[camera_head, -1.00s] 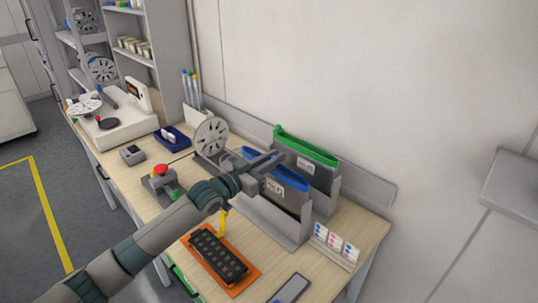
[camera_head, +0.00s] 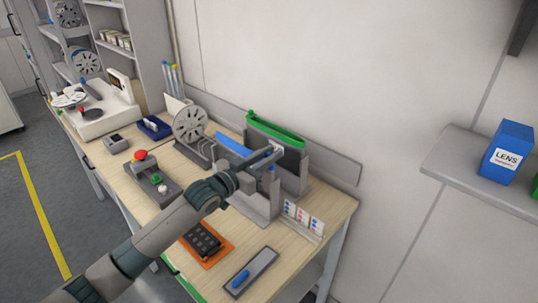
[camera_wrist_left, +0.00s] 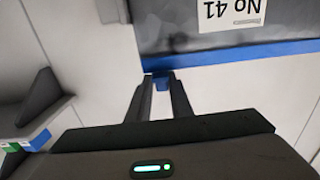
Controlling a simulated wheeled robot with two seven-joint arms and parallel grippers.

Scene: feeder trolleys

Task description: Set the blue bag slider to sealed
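The blue bag (camera_head: 233,146) stands in a grey holder on the bench, its blue top strip partly hidden by my left gripper (camera_head: 274,155) in the head view. In the left wrist view the bag's blue strip (camera_wrist_left: 235,53) runs across the top, under a label reading No 41 upside down. The small blue slider (camera_wrist_left: 163,79) sits near the strip's left end in that view. The fingertips of my left gripper (camera_wrist_left: 163,88) close in on both sides of the slider and appear to touch it. My right gripper is not in view.
A green-topped bag (camera_head: 275,128) stands just behind the blue one. A reel (camera_head: 189,123) is left of it. A card stand (camera_head: 303,219), a tray with a blue item (camera_head: 250,272) and an orange-based keypad (camera_head: 205,243) lie in front. A wall shelf (camera_head: 470,178) holds a blue LENS box (camera_head: 508,152).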

